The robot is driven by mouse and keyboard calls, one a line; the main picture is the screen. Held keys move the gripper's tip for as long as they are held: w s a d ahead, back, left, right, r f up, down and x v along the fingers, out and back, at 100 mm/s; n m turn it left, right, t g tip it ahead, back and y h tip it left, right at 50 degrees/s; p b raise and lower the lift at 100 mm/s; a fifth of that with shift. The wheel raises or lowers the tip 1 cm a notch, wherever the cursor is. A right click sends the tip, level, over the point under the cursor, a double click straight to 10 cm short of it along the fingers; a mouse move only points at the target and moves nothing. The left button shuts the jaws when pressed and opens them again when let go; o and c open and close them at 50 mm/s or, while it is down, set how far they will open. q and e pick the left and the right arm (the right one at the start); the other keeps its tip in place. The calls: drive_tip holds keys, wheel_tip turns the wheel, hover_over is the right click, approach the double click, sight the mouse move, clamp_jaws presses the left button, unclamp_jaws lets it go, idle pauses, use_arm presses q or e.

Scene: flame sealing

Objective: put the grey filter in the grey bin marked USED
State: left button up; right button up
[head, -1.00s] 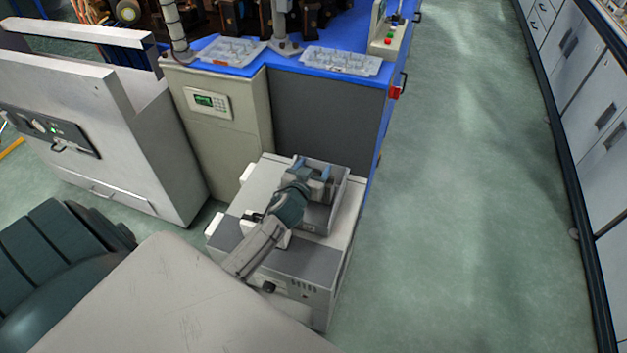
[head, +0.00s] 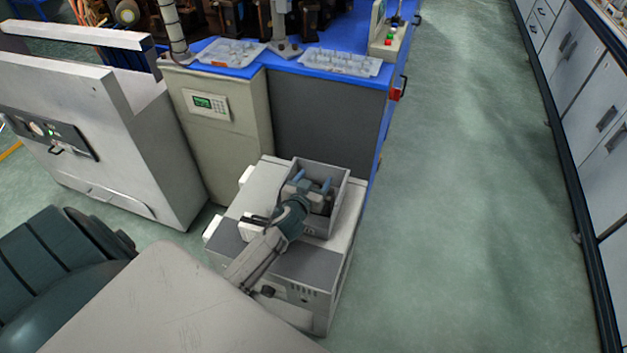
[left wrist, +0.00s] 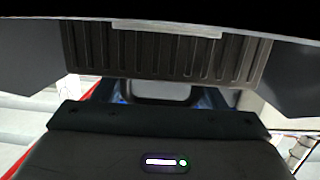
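The grey bin (head: 342,191) stands on a white cabinet; I cannot read a USED marking on it. My left gripper (head: 315,180) is down inside the bin's opening, its two pale blue fingers apart. Whether they press on anything is hidden. In the left wrist view, a dark grey ribbed piece (left wrist: 160,60), which looks like the filter, lies just ahead of the gripper body. A light strip lies along its top and a grey loop (left wrist: 160,91) shows below it. I cannot tell whether the fingers touch it. My right gripper is not in view.
The white cabinet (head: 285,264) has a bare top around the bin. A blue workbench (head: 285,62) with two clear trays (head: 231,53) (head: 340,62) stands behind. A white machine (head: 100,120) is at left. Green floor lies open at right.

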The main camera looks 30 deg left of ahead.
use_arm(q)
drive_tip(key=o, duration=0.3)
drive_tip(key=shift+s, duration=0.2)
drive_tip(key=b+v, duration=0.1)
drive_tip(key=v, duration=1)
drive_tip(key=shift+s, duration=0.35)
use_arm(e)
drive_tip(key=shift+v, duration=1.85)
use_arm(q)
drive_tip(key=shift+d+r, duration=0.1)
drive_tip(key=shift+d, duration=0.1)
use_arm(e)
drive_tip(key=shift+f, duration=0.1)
